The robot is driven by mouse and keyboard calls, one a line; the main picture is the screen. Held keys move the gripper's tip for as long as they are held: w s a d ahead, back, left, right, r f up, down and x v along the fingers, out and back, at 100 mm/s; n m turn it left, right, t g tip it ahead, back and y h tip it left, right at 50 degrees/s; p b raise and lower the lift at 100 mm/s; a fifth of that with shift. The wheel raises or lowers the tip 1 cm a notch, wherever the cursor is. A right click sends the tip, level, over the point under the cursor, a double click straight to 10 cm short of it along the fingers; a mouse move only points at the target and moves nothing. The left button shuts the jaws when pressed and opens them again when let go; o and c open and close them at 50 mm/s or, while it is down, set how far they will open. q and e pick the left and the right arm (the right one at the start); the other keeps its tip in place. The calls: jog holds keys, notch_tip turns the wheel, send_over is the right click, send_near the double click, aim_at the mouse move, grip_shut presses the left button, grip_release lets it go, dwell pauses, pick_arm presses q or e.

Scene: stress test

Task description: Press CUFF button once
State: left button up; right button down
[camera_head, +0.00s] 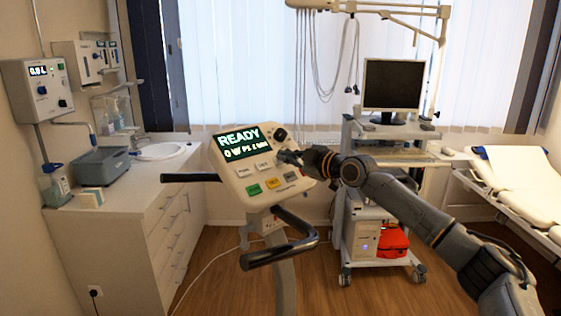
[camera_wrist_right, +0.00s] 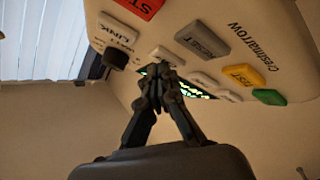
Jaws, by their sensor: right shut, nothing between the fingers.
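The white console (camera_head: 232,185) has a lit display (camera_head: 241,142) with "READY". Its upper row holds small white buttons. The second from the left (camera_head: 264,165) seems to read CUFF, but the lettering is too small to be sure. My right gripper (camera_head: 283,156) is shut and empty at the row's right part, just right of that button. In the right wrist view the fingertips (camera_wrist_right: 160,75) overlap a pale button (camera_wrist_right: 167,56) with an unreadable label. I cannot tell whether they touch it. The likely CUFF button (camera_wrist_right: 201,78) shows beside them. My left gripper is not in view.
Grey RESET (camera_wrist_right: 202,40), yellow TEST (camera_wrist_right: 243,75), green (camera_wrist_right: 269,97) and red STOP (camera_wrist_right: 139,7) buttons lie close by. A black knob (camera_head: 279,133) sits beside the display. Black handlebars (camera_head: 283,250) stick out below the console. A monitor cart (camera_head: 383,232) stands behind right.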

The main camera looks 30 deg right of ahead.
jog(key=shift+f, duration=0.15)
dwell(0.5)
jog(key=shift+s+d+r, duration=0.1)
jog(key=shift+s+r, duration=0.3)
jog(key=shift+r, duration=0.2)
jog(key=shift+s+r+p, duration=0.25)
jog(key=shift+r+p, duration=0.1)
jog(key=shift+r, duration=0.1)
jog(key=shift+s+d+r+p, duration=0.15)
jog(key=shift+s+r+p, duration=0.05)
jog(key=shift+s+r, duration=0.5)
jog(key=shift+s+d+r+p, duration=0.1)
jog(key=shift+s+r+p, duration=0.1)
jog(key=shift+s+r, duration=0.5)
jog(key=shift+w+r, duration=0.1)
jog(key=shift+w, duration=0.05)
